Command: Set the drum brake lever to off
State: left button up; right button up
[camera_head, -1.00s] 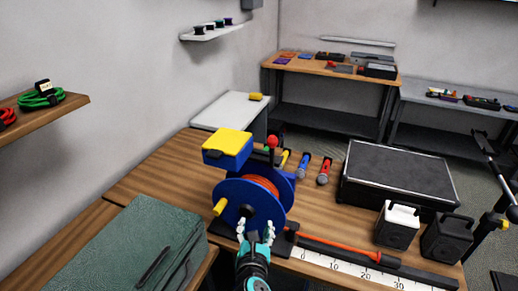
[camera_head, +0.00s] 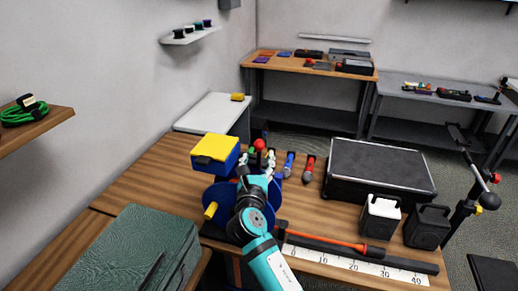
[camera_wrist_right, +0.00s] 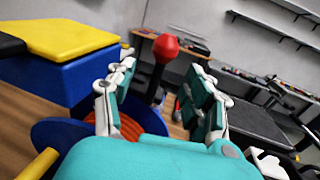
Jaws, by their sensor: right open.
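The cable drum (camera_head: 219,195) is blue, with orange cable that shows in the right wrist view (camera_wrist_right: 130,125). The brake lever has a red knob (camera_head: 259,145) on a dark stalk and stands behind the drum. In the right wrist view the lever's knob (camera_wrist_right: 166,47) shows between the two fingers, beyond their tips. My right gripper (camera_head: 258,168) is open and empty, above the drum and just short of the lever. Its fingers (camera_wrist_right: 160,80) hide part of the drum in the head view. My left gripper is out of view.
A blue box with a yellow lid (camera_head: 214,147) stands close left of the lever. A black case (camera_head: 380,170) is right, a green case (camera_head: 135,250) front left. A ruler strip (camera_head: 350,265) runs along the front.

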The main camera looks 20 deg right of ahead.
aim_at(259, 154)
jog(key=shift+x, duration=2.4)
grip_shut()
